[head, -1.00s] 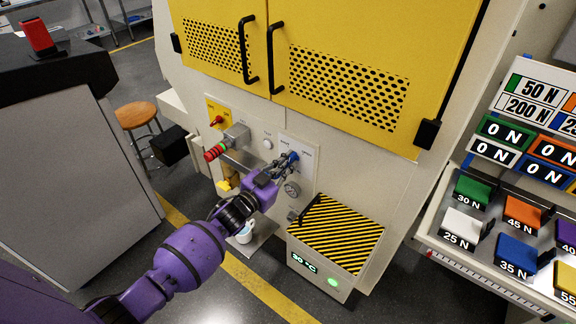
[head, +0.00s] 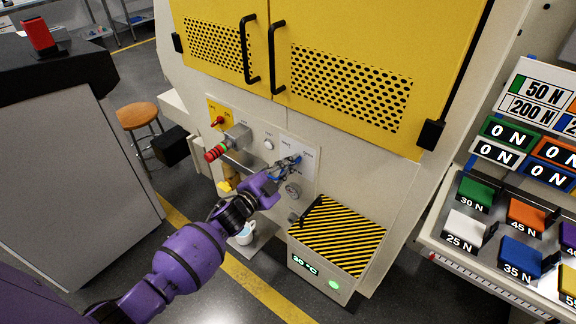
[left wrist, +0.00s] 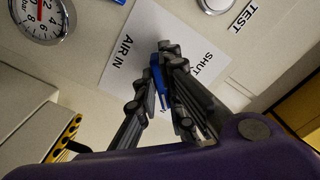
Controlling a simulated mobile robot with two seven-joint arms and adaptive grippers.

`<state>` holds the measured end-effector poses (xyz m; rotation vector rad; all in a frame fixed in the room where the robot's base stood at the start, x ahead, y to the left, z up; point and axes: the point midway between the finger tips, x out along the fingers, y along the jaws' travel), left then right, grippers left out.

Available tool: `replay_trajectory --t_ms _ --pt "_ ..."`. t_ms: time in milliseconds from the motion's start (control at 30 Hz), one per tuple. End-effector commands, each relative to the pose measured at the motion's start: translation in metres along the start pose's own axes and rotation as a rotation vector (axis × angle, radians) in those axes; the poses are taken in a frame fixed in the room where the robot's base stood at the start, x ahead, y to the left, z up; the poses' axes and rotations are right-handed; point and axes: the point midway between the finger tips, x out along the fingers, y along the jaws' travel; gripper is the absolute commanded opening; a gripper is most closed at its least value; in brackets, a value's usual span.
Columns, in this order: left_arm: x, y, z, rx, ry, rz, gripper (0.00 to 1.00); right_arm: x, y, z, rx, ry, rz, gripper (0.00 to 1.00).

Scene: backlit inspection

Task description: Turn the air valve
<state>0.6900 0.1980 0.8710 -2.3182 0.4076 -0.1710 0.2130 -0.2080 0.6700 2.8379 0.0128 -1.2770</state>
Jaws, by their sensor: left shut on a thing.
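The air valve's blue handle (head: 297,159) is on the white plate of the machine's front panel. In the left wrist view the blue handle (left wrist: 157,78) lies between the fingers, in front of a plate (left wrist: 172,33) lettered AIR IN and SHUT. My left gripper (head: 287,166) is shut on the handle; it also shows in the left wrist view (left wrist: 168,75). The fingers hide much of the handle and the valve body. My right gripper is not in view.
A pressure gauge (head: 292,190) sits just below the valve. A red-tipped knob (head: 216,152) and a white button (head: 268,144) are to the left.

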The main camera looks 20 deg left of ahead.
Motion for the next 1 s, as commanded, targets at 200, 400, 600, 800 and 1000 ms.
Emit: replay_trajectory --t_ms 200,400,600,800,1000 --pt "0.0 0.001 0.0 0.009 -0.001 0.001 0.0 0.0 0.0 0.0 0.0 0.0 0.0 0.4" --pt "0.0 0.001 0.0 0.009 -0.001 0.001 0.1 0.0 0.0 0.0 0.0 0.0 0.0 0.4" --pt "0.0 0.0 0.0 0.008 -0.001 0.001 0.27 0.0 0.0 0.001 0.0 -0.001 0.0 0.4" --pt "0.0 0.0 0.0 0.007 0.0 0.0 0.27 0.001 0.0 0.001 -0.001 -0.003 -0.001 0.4" --pt "-0.015 0.001 0.001 0.006 -0.002 0.001 0.27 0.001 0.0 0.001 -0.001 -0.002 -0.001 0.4"
